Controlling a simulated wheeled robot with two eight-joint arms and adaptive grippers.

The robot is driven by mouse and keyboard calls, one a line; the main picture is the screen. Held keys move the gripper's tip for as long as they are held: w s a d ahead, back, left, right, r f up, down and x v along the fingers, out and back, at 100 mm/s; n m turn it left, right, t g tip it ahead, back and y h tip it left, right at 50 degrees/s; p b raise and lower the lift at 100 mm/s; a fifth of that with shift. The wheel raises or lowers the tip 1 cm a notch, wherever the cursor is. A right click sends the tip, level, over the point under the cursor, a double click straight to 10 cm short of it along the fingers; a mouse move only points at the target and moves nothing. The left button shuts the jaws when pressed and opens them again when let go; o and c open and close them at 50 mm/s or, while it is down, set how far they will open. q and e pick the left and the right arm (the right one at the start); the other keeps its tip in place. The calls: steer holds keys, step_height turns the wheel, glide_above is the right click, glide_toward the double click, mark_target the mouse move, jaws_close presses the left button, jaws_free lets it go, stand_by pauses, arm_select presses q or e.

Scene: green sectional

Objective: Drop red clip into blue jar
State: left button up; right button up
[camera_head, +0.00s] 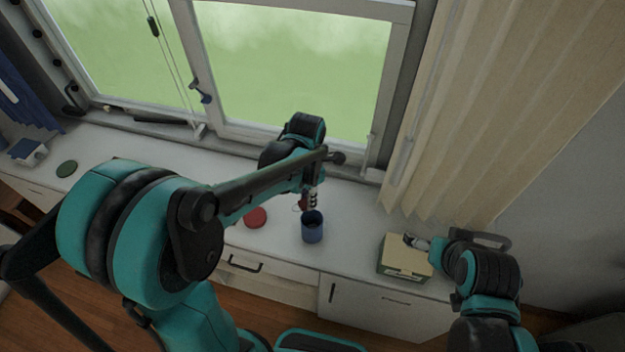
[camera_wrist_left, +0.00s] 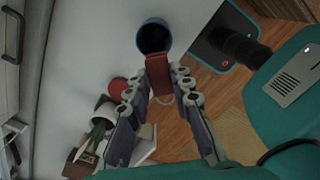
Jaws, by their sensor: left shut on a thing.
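The blue jar (camera_head: 312,232) stands upright on the white counter, with its open mouth facing up. My left gripper (camera_head: 311,198) is just above and behind the jar's rim, pointing down. In the left wrist view, the left gripper (camera_wrist_left: 158,90) is shut on the red clip (camera_wrist_left: 158,74), which sits between its fingertips. The clip's far end overlaps the near rim of the blue jar (camera_wrist_left: 154,27) in that view; I cannot tell whether they touch. My right gripper (camera_head: 416,241) is by the top of a box at the right; its finger opening is too small to tell.
A red disc (camera_head: 256,217) lies on the counter (camera_head: 360,215) left of the jar. A yellowish box (camera_head: 403,262) stands to the right. A green disc (camera_head: 67,168) lies far left. The window and curtain (camera_head: 500,100) bound the back. The counter between jar and box is clear.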

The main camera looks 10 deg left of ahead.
arm_select(q)
steer(key=shift+w+f, duration=0.2)
steer(key=f+b, duration=0.4)
steer(key=f, duration=0.1)
steer(key=shift+s+f, duration=0.25)
